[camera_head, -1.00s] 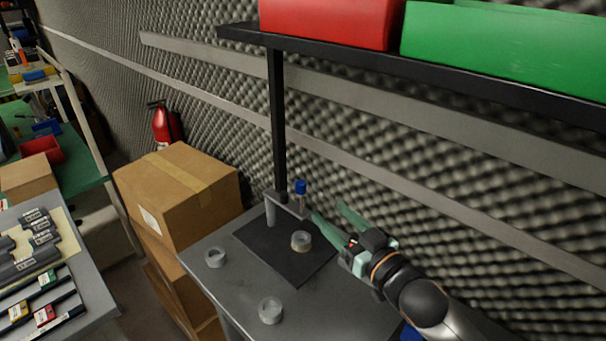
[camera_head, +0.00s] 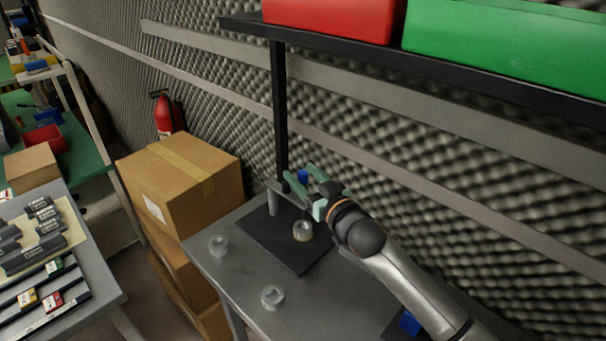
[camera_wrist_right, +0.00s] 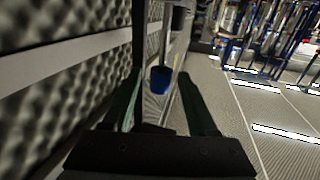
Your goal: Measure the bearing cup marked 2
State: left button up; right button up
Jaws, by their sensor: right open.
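A gauge stand with a metal post (camera_head: 273,203) and a blue-topped plunger (camera_head: 303,176) stands on a black plate (camera_head: 268,250). One pale ring-shaped cup (camera_head: 303,231) with a tan lower side sits on that plate below the plunger. Two more cups rest on the grey table, one at the left (camera_head: 219,245) and one at the front (camera_head: 272,297). No number is readable on any cup. My right gripper (camera_head: 298,174) is open at the blue top. In the wrist view the blue top (camera_wrist_right: 160,80) shows between its green fingers (camera_wrist_right: 160,74). My left gripper is out of view.
A black shelf (camera_head: 450,70) with a red bin (camera_head: 335,18) and a green bin (camera_head: 500,45) hangs above, its upright (camera_head: 280,110) behind the stand. Stacked cardboard boxes (camera_head: 180,185) stand left of the table. Foam covers the wall. The table's front left is mostly free.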

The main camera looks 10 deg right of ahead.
jog(key=shift+c, duration=0.2)
jog(key=shift+f, duration=0.1)
grip_shut()
